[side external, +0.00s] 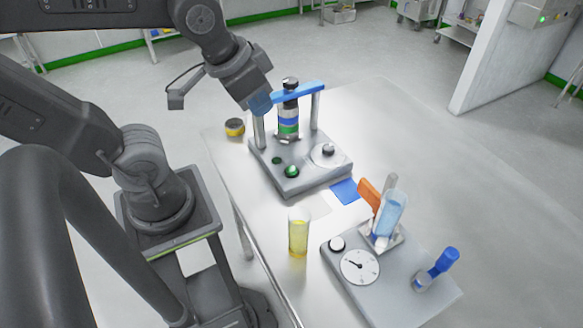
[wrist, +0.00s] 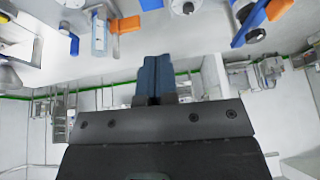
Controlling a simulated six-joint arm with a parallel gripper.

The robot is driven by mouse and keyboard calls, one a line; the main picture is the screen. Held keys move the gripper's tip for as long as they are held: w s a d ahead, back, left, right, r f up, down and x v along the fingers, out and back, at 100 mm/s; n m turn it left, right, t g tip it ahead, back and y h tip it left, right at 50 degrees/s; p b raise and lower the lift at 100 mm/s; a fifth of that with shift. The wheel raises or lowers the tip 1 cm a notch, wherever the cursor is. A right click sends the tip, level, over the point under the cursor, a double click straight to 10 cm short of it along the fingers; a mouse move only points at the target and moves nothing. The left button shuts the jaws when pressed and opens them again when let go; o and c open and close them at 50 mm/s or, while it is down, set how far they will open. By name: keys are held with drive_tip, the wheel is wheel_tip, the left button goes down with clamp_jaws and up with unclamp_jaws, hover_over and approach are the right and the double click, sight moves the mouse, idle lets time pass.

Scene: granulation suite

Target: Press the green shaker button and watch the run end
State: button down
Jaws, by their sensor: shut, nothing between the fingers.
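The shaker (side external: 300,180) is a grey base on the table with two posts, a blue crossbar (side external: 312,90) and a stack of coloured sieves (side external: 288,122) between them. A green button (side external: 291,171) sits on its front, with a smaller dark green spot (side external: 277,160) beside it and a round dial with a knob (side external: 328,152) to the right. My gripper (side external: 262,104) is shut and empty, beside the crossbar's left end and above the base. Its blue fingers (wrist: 157,76) are together in the wrist view, where the blue crossbar (wrist: 248,24) shows upper right. The green button is not visible there.
A yellow-liquid beaker (side external: 298,234) stands at the table's near edge. A grey unit with a gauge (side external: 360,266), a blue bottle (side external: 391,212) and an orange piece (side external: 369,193) is front right. A black-and-yellow round item (side external: 235,127) lies left of the shaker.

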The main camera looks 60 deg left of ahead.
sight(291, 170)
drive_tip(key=w+a+f+m+g+y, duration=0.3)
drive_tip(key=w+f+y, duration=0.1)
drive_tip(key=f, duration=0.2)
drive_tip(key=w+a+f+m+g+y, duration=0.3)
drive_tip(key=w+f+g+y, duration=0.1)
drive_tip(key=f, duration=0.3)
drive_tip(key=shift+w+f+y, duration=0.3)
drive_tip(key=shift+w+y, duration=0.1)
drive_tip(key=shift+w, duration=0.25)
drive_tip(key=shift+a, duration=0.1)
drive_tip(key=shift+f, duration=4.4)
drive_tip(key=shift+f, duration=0.1)
drive_tip(key=shift+f, duration=0.3)
drive_tip(key=shift+f, duration=0.5)
drive_tip(key=shift+r, duration=0.95)
